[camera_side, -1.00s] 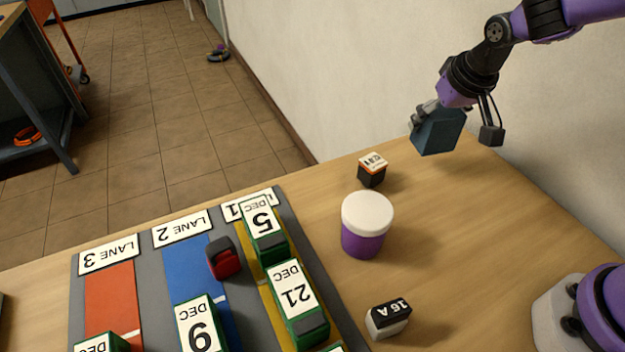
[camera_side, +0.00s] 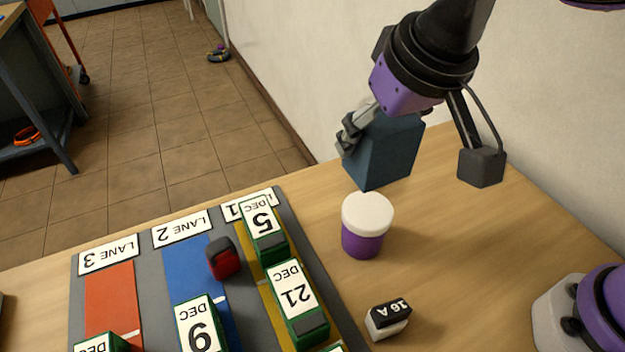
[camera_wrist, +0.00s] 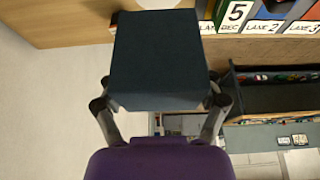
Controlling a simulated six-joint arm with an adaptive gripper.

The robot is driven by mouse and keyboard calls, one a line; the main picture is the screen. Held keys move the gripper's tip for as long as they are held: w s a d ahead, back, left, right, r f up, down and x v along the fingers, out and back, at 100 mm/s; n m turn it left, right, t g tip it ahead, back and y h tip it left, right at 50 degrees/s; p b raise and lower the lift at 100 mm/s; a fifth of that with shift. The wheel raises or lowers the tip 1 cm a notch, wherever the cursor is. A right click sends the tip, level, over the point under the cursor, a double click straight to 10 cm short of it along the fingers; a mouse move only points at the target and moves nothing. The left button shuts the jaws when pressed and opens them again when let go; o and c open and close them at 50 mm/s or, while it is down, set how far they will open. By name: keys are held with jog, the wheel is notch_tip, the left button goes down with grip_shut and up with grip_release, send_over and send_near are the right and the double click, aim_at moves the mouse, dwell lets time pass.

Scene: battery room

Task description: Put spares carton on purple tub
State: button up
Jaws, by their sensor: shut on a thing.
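The spares carton, a dark blue-grey box (camera_side: 388,152), is held in my gripper (camera_side: 352,132) above the table. In the side view it appears up and slightly right of the purple tub (camera_side: 362,243), apart from it. The purple tub stands upright on the table with a white lid (camera_side: 367,212). In the wrist view the carton (camera_wrist: 158,60) fills the middle, between the fingers of my gripper (camera_wrist: 160,105). A small part of a white round shape, likely the tub's lid (camera_wrist: 157,4), shows behind the carton at the top edge.
A small block marked 16 A (camera_side: 388,319) stands in front of the tub. To the left lies a grey lane board (camera_side: 321,262) with several green date-marked blocks and a red-and-black block (camera_side: 223,258).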

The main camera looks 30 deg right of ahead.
notch_tip(320, 180, down, 7)
jog(key=shift+r, duration=0.15)
jog(key=shift+f, duration=0.2)
jog(key=o, duration=1.2)
jog(key=shift+r, duration=0.1)
